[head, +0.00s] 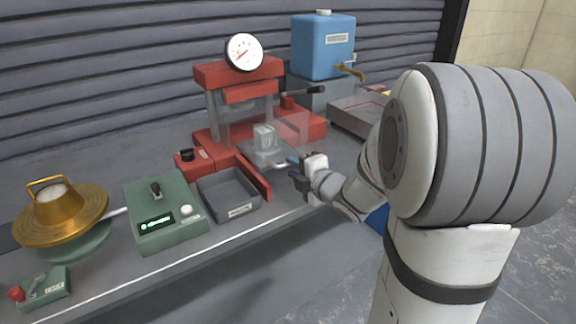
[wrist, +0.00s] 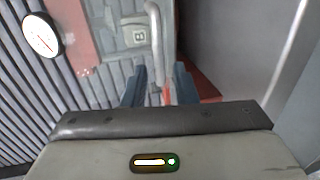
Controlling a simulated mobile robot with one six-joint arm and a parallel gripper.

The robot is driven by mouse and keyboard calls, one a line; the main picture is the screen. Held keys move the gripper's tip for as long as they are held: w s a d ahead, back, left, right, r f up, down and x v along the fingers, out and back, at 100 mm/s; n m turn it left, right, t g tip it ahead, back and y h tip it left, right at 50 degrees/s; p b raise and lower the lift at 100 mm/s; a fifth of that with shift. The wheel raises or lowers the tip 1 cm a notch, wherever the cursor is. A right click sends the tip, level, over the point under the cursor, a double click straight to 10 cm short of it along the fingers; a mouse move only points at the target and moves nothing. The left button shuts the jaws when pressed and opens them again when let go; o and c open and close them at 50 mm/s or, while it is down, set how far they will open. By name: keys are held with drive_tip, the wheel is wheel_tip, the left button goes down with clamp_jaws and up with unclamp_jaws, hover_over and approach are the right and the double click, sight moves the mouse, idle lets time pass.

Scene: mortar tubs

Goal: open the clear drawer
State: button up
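A clear, see-through part (head: 294,128), which may be the clear drawer, shows at the front of the red press (head: 238,72). A pale block (head: 264,137) sits on a grey plate beside it. My gripper (head: 295,168) is at the press's front right, close to the plate. In the wrist view, its two dark fingers (wrist: 160,88) are apart. A pale grey bar (wrist: 156,42), like a handle, runs down toward the gap between them. I cannot tell whether they touch it. My gripper body hides what lies below.
A dark grey tray (head: 228,197) and a green control box (head: 165,215) stand left of the press. A brass pan (head: 60,215) is at far left. A blue tank (head: 323,47) and a low bin (head: 362,112) stand at the right. A ribbed wall is behind.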

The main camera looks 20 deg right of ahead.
drive_tip(key=v, duration=0.4)
idle(0.3)
drive_tip(key=s+d+r+m+g+h+p, duration=0.2)
drive_tip(key=s+r+m+g+h+p, duration=0.45)
drive_tip(key=m, duration=0.65)
drive_tip(key=s+a+m+g+y+p, duration=0.1)
drive_tip(key=s+a+m+g+p, duration=0.2)
drive_tip(key=s, duration=0.4)
drive_tip(key=s+a+m+g+y+p, duration=0.1)
drive_tip(key=s+a+m+g+p, duration=0.1)
drive_tip(key=s+a+m, duration=0.3)
drive_tip(key=s+r+g, duration=0.1)
drive_tip(key=s, duration=0.2)
drive_tip(key=shift+m+p, duration=0.3)
drive_tip(key=shift+p, duration=0.1)
